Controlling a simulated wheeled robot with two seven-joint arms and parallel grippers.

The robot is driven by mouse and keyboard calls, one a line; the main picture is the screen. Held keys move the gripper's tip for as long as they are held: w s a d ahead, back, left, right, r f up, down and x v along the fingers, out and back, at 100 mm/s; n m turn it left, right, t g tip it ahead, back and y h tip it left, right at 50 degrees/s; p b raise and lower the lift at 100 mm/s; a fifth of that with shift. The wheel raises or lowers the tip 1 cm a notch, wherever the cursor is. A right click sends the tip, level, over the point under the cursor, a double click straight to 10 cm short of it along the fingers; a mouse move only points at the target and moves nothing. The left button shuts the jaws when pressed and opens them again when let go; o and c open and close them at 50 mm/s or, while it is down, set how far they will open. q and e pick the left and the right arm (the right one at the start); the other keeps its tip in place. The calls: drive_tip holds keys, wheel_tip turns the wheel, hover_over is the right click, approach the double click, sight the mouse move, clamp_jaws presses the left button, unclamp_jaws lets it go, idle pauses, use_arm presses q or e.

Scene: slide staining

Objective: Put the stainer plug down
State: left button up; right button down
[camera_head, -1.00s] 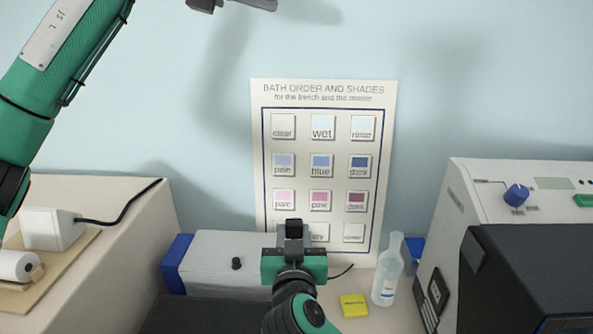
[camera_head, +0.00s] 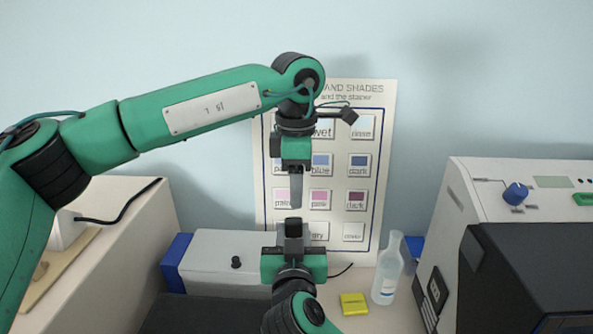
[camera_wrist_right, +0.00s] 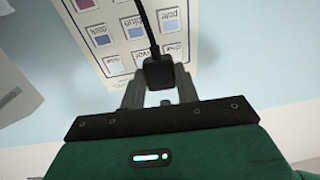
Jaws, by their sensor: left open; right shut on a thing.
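The stainer plug (camera_wrist_right: 158,72) is a small black block with a black cord running up from it in the right wrist view. My right gripper (camera_wrist_right: 160,91) is shut on it, with a grey finger at each side. In the head view the right gripper (camera_head: 293,238) is low in the middle, in front of the poster, and the dark plug (camera_head: 293,227) shows at its top. My left gripper (camera_head: 296,192) is open and empty, pointing down just above the plug in the picture. Its fingers overlap edge-on. I cannot tell the depth gap between the grippers.
A white and blue unit (camera_head: 215,252) with a black knob stands behind the right gripper. A yellow block (camera_head: 354,304) and a clear bottle (camera_head: 387,272) stand at its right. A large machine (camera_head: 470,200) fills the right side. The poster (camera_head: 385,150) is behind.

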sight(296, 220)
use_arm(q)
wheel_tip(296, 220, down, 9)
drive_tip(key=shift+f, duration=0.1)
idle(0.4)
clamp_jaws()
use_arm(e)
drive_tip(key=c, duration=0.9)
unclamp_jaws()
drive_tip(key=shift+c, duration=0.2)
